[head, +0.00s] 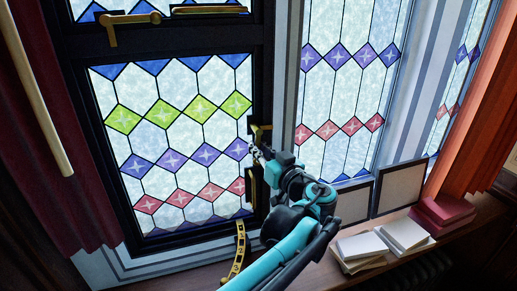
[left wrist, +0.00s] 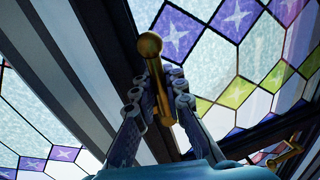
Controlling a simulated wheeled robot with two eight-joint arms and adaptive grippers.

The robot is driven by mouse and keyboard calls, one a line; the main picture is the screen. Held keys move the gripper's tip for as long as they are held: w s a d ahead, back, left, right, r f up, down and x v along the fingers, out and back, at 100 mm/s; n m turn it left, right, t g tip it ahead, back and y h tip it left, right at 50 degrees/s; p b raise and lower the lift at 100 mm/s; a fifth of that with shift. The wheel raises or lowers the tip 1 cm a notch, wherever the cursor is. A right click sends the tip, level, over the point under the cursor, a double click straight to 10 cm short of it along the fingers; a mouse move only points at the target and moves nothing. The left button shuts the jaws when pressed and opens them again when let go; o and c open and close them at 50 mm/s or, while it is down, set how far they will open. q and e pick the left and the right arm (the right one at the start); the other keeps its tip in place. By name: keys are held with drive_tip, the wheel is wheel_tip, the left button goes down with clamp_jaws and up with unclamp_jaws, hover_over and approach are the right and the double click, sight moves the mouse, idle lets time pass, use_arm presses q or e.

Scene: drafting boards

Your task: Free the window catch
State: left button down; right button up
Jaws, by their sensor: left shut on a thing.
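The brass window catch (head: 263,129) is on the dark frame at the right edge of the stained-glass window (head: 180,140). My left gripper (head: 256,153) is at the catch, just below its visible top part. In the left wrist view, the catch handle (left wrist: 150,52) is a brass bar with a round knob at its end. The fingers of my left gripper (left wrist: 158,100) are closed on both sides of the bar, below the knob. The gripper and arm hide part of the catch in the head view. My right gripper is not in view.
A brass latch (head: 112,30) and a brass bar (head: 208,10) sit on the upper frame. A curved, marked brass strip (head: 239,247) is at the sill. White books (head: 362,246), a red stack (head: 442,215) and framed panels (head: 402,187) stand right of my arm. Curtains flank the window.

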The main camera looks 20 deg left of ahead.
use_arm(q)
drive_tip(key=m, duration=0.2)
drive_tip(key=s+a+m, duration=0.1)
drive_tip(key=m, duration=0.1)
drive_tip(key=shift+a+r+t+b, duration=0.15)
drive_tip(key=shift+a+t+b, duration=0.05)
drive_tip(key=shift+t+b, duration=0.2)
drive_tip(key=m, duration=0.1)
drive_tip(key=a+m, duration=0.1)
drive_tip(key=m, duration=0.1)
drive_tip(key=r+m+t, duration=0.1)
drive_tip(key=m, duration=0.1)
drive_tip(key=shift+s+a+r, duration=0.1)
drive_tip(key=shift+s+a, duration=0.05)
drive_tip(key=shift+s, duration=0.25)
drive_tip(key=m, duration=0.1)
drive_tip(key=r+m, duration=0.1)
drive_tip(key=m, duration=0.1)
drive_tip(key=m+t, duration=0.1)
drive_tip(key=m, duration=0.1)
drive_tip(key=shift+s+a+r, duration=0.25)
drive_tip(key=shift+a+r, duration=0.05)
drive_tip(key=shift+a, duration=0.1)
drive_tip(key=shift+s+a+r+m+t+h+p, duration=0.1)
drive_tip(key=shift+r+m+t+h+p, duration=0.25)
drive_tip(key=shift+m, duration=0.85)
drive_tip(key=shift+r+m+t+h+p, duration=0.15)
drive_tip(key=shift+r+m+h+p, duration=0.2)
drive_tip(key=shift+m, duration=0.85)
